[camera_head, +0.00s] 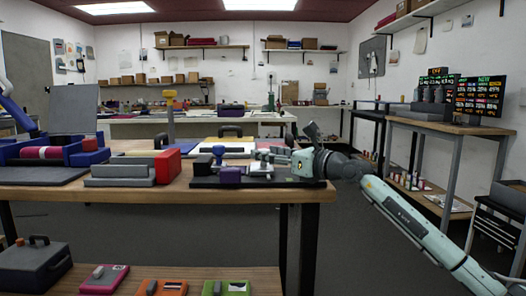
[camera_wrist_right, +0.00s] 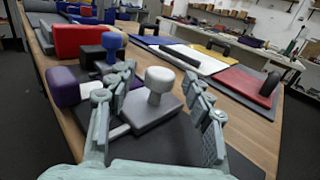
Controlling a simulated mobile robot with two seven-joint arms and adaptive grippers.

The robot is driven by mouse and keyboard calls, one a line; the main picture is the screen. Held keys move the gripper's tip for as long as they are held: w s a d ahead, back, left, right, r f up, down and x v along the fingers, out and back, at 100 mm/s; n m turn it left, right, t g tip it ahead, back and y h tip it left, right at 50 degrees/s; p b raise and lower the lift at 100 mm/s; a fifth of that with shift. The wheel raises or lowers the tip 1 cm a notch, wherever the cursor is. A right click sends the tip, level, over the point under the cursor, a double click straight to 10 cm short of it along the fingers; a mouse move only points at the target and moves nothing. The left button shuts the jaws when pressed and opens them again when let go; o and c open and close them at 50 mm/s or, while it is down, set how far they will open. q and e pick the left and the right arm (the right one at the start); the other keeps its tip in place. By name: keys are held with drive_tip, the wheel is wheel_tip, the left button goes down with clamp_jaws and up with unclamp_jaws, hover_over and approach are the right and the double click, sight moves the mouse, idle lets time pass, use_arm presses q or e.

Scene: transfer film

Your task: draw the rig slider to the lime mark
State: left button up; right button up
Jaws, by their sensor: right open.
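The rig is a dark flat base (camera_head: 205,183) on the near wooden table. On it sits a grey slider block (camera_wrist_right: 148,110) with a white round-topped knob (camera_wrist_right: 159,77). A purple block (camera_head: 230,175) is on the rig, left of the slider; it also shows in the wrist view (camera_wrist_right: 63,87). A blue knob (camera_wrist_right: 113,42) stands beyond it. My right gripper (camera_head: 263,160) reaches in from the right, low over the base. In the wrist view its open fingers (camera_wrist_right: 160,74) are on either side of the white knob, with gaps. I cannot make out a lime mark on the rig. My left gripper is not in view.
A red block (camera_head: 167,166) and grey stepped blocks (camera_head: 120,175) stand left of the rig. Blue bins (camera_head: 85,157) are at the far left. Behind the rig are white sheets and a red panel (camera_wrist_right: 243,85). The table's right edge is close to my right arm.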

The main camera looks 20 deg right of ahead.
drive_tip(key=shift+x, duration=1.05)
drive_tip(key=shift+c, duration=0.4)
clamp_jaws()
drive_tip(key=shift+d, duration=0.1)
